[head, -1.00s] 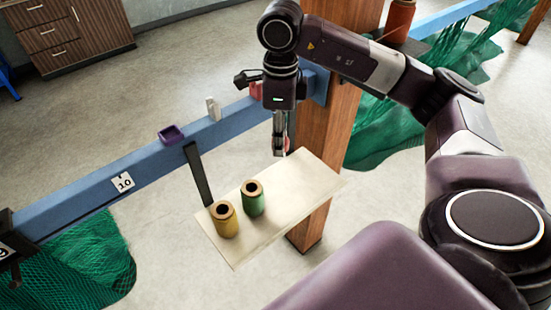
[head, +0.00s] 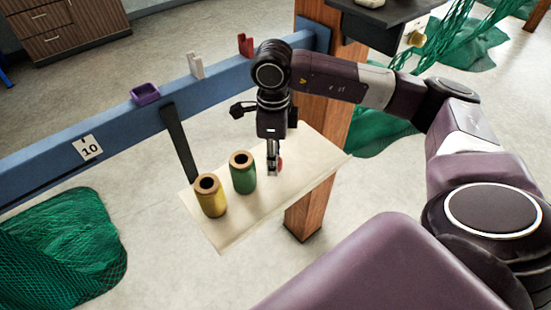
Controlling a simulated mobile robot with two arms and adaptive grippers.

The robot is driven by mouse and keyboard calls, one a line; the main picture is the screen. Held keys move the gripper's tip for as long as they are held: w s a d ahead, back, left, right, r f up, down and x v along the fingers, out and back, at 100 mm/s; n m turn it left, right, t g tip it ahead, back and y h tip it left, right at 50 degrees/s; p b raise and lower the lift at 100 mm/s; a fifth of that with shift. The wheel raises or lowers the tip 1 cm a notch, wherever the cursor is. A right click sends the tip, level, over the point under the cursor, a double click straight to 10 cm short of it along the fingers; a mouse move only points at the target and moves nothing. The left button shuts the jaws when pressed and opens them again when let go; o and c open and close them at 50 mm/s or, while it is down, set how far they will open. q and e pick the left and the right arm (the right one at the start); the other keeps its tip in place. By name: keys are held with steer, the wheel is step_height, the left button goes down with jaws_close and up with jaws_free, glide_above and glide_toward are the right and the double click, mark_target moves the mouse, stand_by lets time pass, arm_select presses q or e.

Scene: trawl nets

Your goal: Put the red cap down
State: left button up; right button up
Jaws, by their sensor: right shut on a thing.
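My right gripper (head: 273,170) points down over the right part of a pale board (head: 313,157), just right of the green spool. It is shut on the red cap (head: 281,163), of which only a small red piece shows beside the fingers. The fingertips are at or very close to the board; I cannot tell whether the cap touches it. My left gripper is not in view.
A yellow spool (head: 211,197) and a green spool (head: 243,175) stand on the board's left part. A blue beam (head: 120,128) behind carries a purple tray (head: 145,94), a white clip (head: 196,66) and a red clip (head: 245,45). A wooden post (head: 310,205) stands below the board.

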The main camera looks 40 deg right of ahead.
steer(key=shift+f, duration=0.8)
steer(key=shift+w+d, duration=0.2)
steer(key=shift+s+a, duration=0.15)
steer(key=o, duration=0.5)
steer(key=shift+f, duration=0.1)
steer(key=o, duration=0.5)
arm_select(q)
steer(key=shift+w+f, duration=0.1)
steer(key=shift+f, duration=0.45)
